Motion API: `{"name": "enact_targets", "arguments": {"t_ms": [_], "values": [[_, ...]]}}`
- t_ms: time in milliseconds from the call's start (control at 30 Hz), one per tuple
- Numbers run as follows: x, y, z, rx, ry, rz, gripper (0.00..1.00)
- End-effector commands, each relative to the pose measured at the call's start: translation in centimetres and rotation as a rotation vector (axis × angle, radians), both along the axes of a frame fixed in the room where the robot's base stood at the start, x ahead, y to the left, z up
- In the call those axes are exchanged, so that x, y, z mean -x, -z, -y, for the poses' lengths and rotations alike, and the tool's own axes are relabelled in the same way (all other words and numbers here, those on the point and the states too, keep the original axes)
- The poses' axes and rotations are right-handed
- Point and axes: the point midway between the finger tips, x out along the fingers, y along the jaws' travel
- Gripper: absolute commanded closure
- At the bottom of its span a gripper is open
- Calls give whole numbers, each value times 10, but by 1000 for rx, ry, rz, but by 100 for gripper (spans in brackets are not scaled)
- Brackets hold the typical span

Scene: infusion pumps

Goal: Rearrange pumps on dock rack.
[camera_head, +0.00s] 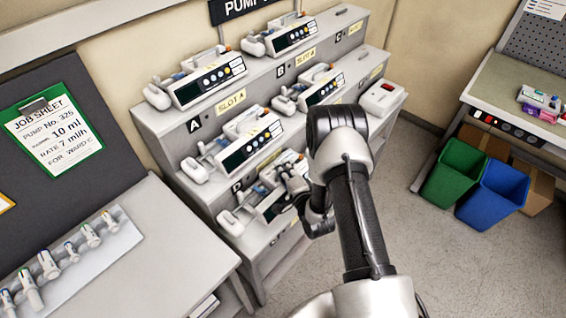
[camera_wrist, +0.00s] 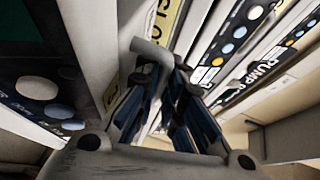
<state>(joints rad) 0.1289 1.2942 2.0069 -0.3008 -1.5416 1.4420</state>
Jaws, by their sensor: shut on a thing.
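The dock rack (camera_head: 185,205) has stepped shelves lettered A, B and C along the top, with yellow slot labels. White pumps with dark front panels sit on it: an upper one at A (camera_head: 208,80), another at B (camera_head: 292,36), and two on the middle step, left (camera_head: 250,145) and right (camera_head: 322,88). My gripper (camera_head: 288,182) is at a lower pump (camera_head: 262,202) on the front step and partly hides it. In the wrist view, my gripper (camera_wrist: 165,100) is shut on a pale grey bar that looks like this pump's handle (camera_wrist: 152,50). The bar's lower part is hidden between the fingers.

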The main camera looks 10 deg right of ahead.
Motion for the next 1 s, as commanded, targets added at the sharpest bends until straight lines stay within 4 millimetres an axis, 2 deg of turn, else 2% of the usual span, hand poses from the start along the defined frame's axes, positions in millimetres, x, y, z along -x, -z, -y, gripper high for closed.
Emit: {"name": "enact_targets", "arguments": {"t_ms": [567, 1000], "values": [[-2, 24, 0, 0, 0, 7, 100], [-2, 25, 0, -1, 0, 7, 100]]}}
